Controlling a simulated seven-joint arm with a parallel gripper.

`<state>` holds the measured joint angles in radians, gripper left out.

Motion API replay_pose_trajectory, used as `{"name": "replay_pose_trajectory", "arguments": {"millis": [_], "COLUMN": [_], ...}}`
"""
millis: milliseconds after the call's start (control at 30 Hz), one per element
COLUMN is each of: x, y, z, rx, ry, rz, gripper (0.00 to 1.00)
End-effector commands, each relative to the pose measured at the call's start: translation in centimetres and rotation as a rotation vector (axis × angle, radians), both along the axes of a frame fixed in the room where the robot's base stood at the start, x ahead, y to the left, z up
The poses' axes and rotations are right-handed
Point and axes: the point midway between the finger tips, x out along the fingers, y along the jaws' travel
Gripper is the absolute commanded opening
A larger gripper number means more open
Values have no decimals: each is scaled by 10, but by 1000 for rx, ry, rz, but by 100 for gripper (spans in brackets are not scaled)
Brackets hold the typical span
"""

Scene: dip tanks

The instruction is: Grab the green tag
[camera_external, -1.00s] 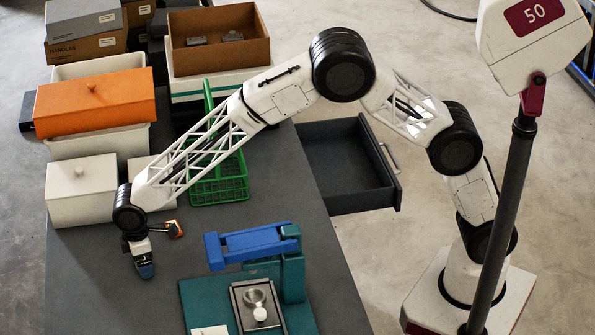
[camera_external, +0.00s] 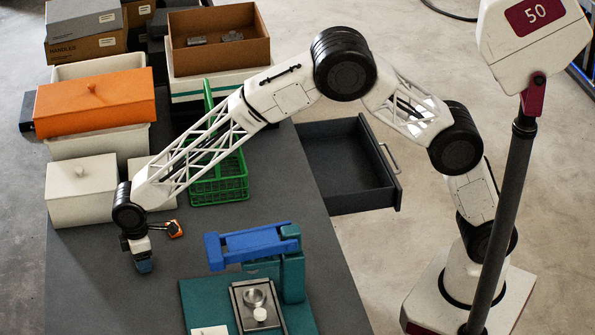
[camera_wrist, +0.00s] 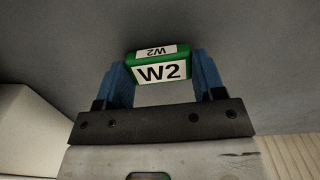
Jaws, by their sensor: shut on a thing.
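A green tag (camera_wrist: 159,83) with white "W2" labels shows in the wrist view, between the two blue fingers of my gripper (camera_wrist: 163,78). The fingers are shut on its left and right sides. Dark grey surface lies behind the tag. In the external view my gripper (camera_external: 144,266) points down over the left part of the dark table (camera_external: 100,285). The tag is not visible there. Whether the tag touches the table or is raised cannot be told.
A white lidded box (camera_external: 83,190) stands just left of my gripper. An orange-lidded tank (camera_external: 95,105) and a green wire basket (camera_external: 220,185) stand behind. A teal press with a blue arm (camera_external: 250,245) is to the right. An open drawer (camera_external: 345,165) juts out on the right.

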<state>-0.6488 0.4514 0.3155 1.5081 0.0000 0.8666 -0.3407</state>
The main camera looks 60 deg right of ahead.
Motion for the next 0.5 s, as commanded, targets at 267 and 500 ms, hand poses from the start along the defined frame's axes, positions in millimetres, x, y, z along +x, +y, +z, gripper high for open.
{"name": "replay_pose_trajectory", "arguments": {"millis": [267, 500], "x": [0, -25], "y": [0, -18], "z": [32, 32], "rx": [1, 0], "ry": [-2, 0], "rz": [0, 0], "gripper": [40, 40]}}
